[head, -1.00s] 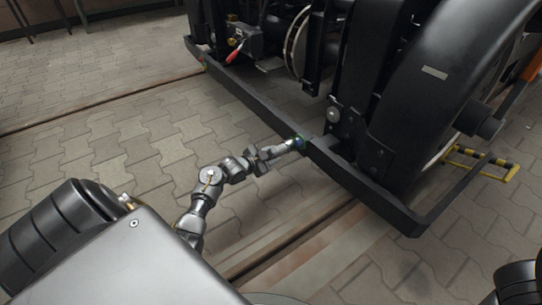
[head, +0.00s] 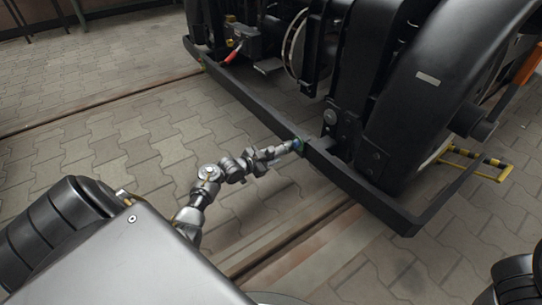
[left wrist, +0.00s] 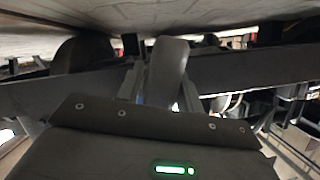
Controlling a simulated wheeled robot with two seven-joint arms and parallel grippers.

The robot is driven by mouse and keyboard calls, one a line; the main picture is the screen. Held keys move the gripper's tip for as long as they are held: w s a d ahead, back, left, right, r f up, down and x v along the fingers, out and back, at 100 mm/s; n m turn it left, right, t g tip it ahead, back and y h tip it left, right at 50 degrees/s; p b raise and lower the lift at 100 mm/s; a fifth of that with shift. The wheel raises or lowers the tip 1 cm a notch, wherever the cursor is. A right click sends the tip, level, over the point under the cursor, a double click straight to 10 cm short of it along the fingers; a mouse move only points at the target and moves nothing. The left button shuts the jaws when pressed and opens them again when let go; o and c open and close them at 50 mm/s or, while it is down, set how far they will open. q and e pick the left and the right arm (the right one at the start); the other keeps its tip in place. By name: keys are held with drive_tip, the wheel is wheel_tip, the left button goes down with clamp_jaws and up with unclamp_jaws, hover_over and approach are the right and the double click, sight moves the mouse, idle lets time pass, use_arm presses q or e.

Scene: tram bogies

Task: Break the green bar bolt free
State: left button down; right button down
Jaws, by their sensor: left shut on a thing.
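A black bar (head: 255,107) runs low along the front of the bogie. A green and blue spot (head: 298,145), apparently the bolt with the tool's end over it, shows at the bar's near half. Another small green spot (head: 203,60) shows at the bar's far end. My left gripper (head: 272,154) is shut on a grey tool (head: 284,149) whose tip meets the bar at the near spot. In the left wrist view the tool's rounded grey end (left wrist: 168,68) stands between the fingers. The bolt head is hidden there. My right gripper is out of view.
The black bogie with its big rounded wheel cover (head: 440,85) rises behind the bar. A red-handled part (head: 234,54) sits on it further back. A yellow-black striped frame (head: 483,163) is at the right. Paving and a rail (head: 290,244) lie below; paving left is clear.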

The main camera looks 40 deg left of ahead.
use_arm(q)
drive_tip(key=shift+r, duration=0.1)
drive_tip(key=shift+r+n+p, duration=0.1)
drive_tip(key=shift+n+p, duration=0.3)
drive_tip(key=shift+p, duration=0.35)
drive_tip(key=shift+d+n+h, duration=0.1)
drive_tip(key=shift+n+h, duration=0.3)
